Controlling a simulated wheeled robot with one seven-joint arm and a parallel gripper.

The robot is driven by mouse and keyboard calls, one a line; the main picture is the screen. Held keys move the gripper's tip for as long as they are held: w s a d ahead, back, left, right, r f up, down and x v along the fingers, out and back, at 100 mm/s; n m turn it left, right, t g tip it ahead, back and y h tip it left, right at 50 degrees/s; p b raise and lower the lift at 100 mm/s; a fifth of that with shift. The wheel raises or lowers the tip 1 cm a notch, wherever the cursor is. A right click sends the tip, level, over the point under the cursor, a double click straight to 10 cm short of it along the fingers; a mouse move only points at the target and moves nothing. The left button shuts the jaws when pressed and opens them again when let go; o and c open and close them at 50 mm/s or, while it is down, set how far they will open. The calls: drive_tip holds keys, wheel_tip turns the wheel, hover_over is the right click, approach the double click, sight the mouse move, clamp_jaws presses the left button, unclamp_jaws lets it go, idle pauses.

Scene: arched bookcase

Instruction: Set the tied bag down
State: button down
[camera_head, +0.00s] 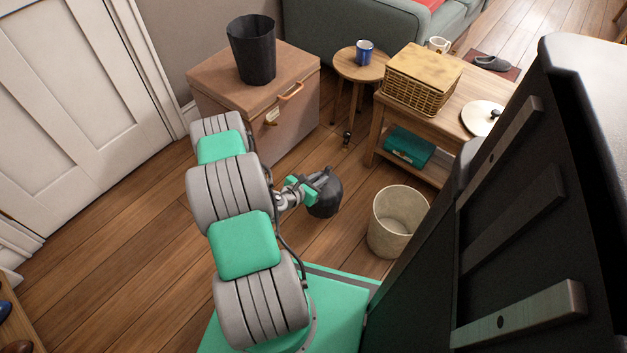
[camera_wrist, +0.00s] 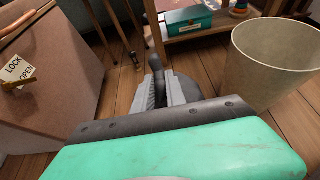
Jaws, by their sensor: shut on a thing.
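The tied bag (camera_head: 326,196) is dark grey and hangs at my gripper (camera_head: 312,184), low near the wooden floor, in front of the brown chest. In the wrist view the bag (camera_wrist: 184,88) shows between and beyond the fingers of my gripper (camera_wrist: 163,90), with its tied neck pointing up. The jaws are shut on the bag. Most of the bag's body is hidden behind the gripper in the wrist view. I cannot tell whether its underside touches the floor.
A beige bin (camera_head: 397,222) stands right of the bag. A brown chest (camera_head: 262,100) bears a black bin (camera_head: 252,50). A low table (camera_head: 440,119) carries a wicker basket (camera_head: 420,90); a stool (camera_head: 360,68) bears a blue mug (camera_head: 364,53). Floor (camera_head: 150,235) left of my arm is clear.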

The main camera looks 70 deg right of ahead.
drive_tip(key=w+d+f+b, duration=0.4)
drive_tip(key=d+f+b, duration=0.2)
drive_tip(key=d+f, duration=0.2)
drive_tip(key=shift+w+d+f, duration=0.25)
drive_tip(key=shift+w+f, duration=0.05)
drive_tip(key=shift+f, duration=1.2)
drive_tip(key=shift+f+b, duration=0.1)
drive_tip(key=shift+b, duration=0.2)
drive_tip(key=c, duration=1.4)
unclamp_jaws()
drive_tip(key=shift+a, duration=0.1)
drive_tip(key=shift+o, duration=0.2)
